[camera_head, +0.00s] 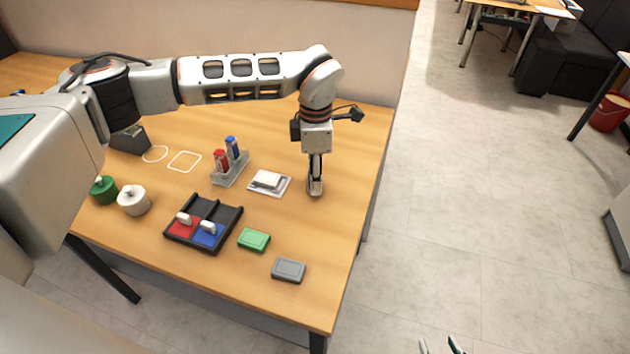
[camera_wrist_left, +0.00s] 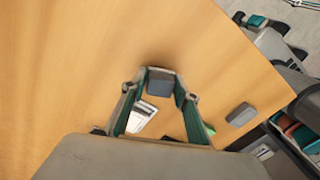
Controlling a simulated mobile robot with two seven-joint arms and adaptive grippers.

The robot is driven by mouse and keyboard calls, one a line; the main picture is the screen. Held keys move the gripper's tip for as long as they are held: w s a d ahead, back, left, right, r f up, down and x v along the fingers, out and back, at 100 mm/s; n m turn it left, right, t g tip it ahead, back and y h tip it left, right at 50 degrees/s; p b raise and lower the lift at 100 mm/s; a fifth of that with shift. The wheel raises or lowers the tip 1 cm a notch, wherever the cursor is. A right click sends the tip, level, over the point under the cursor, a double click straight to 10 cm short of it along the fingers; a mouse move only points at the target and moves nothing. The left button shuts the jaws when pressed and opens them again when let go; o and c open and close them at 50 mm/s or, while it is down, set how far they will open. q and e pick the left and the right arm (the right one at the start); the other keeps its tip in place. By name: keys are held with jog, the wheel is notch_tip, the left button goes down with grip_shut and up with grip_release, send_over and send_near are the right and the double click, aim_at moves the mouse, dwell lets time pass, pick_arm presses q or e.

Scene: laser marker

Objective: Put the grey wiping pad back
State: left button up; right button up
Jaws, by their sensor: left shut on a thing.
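A flat grey pad (camera_head: 289,270) lies on the table near its front right corner. It also shows in the left wrist view (camera_wrist_left: 241,115), right of my gripper. My left gripper (camera_head: 315,187) is shut on a small grey block (camera_wrist_left: 160,84), low over or at the table right of the white plate. The fingers hide part of this block, and I cannot tell whether it touches the table. My right gripper (camera_head: 440,346) is only partly in view at the bottom edge, over the floor. Its fingertips are apart, with nothing seen between them.
A flat green pad (camera_head: 254,240) lies beside the grey one. A white plate (camera_head: 283,187), a marker stand (camera_head: 232,176), two pots and a white square outline (camera_head: 184,161) are further left. The right rear table is clear.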

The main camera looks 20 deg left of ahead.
pick_arm(q)
jog(key=shift+f, duration=0.9)
jog(key=shift+f, duration=0.2)
jog(key=o, duration=1.1)
notch_tip(320, 180, up, 12)
jog(key=shift+w+r+b, duration=0.15)
jog(key=shift+r+b, duration=0.05)
jog(key=shift+b, duration=0.1)
